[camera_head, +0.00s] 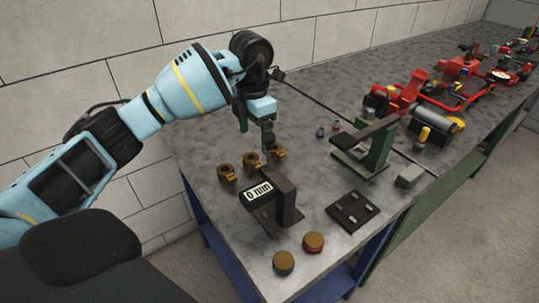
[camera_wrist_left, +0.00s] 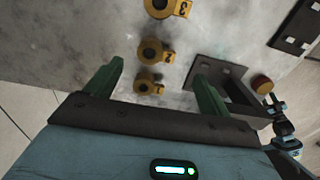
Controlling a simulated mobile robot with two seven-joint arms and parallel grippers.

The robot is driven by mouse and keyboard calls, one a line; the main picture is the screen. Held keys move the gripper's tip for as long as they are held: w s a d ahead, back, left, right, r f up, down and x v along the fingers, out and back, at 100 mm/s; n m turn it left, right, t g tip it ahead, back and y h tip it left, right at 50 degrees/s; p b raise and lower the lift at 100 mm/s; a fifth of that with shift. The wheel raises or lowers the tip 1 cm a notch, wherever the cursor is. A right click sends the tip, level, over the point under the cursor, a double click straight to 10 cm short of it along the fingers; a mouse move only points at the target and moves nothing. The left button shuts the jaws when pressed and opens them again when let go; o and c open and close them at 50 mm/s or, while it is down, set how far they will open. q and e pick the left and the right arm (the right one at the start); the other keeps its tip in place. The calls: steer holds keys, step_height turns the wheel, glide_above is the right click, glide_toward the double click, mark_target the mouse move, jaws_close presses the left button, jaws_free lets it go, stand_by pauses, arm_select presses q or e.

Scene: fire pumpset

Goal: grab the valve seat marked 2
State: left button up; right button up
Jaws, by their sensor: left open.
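Three brass valve seats stand in a row on the grey bench. The middle one (camera_head: 251,161) also shows in the left wrist view (camera_wrist_left: 151,51); its tab marking looks like a 2 but is small. The seat at the top of the wrist view (camera_wrist_left: 158,7) bears a 3. The lowest seat (camera_wrist_left: 147,81) has an unclear mark. My right gripper cannot be made out.
A dark gauge stand reading 0 mm (camera_head: 270,205) is close to the seats. A black plate with pegs (camera_head: 350,211) and two round caps (camera_head: 313,242) lie nearer the front. A green stand (camera_head: 365,150) and red pump parts (camera_head: 400,97) are to the right.

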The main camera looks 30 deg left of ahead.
mark_target(253, 160)
arm_select(q)
steer(key=shift+w, duration=0.15)
steer(key=shift+s+r, duration=0.1)
steer(key=shift+s, duration=0.2)
steer(key=shift+s+a+f, duration=0.1)
steer(key=shift+f, duration=0.2)
step_height(253, 160, down, 2)
steer(key=shift+f, duration=0.35)
steer(key=shift+a+f, duration=0.2)
steer(key=shift+f, duration=2)
steer(key=c, duration=1.2)
step_height(253, 160, up, 10)
steer(key=shift+r, duration=0.1)
steer(key=shift+c, duration=0.2)
arm_select(e)
steer(key=shift+s+r, duration=0.1)
steer(key=shift+s, duration=0.15)
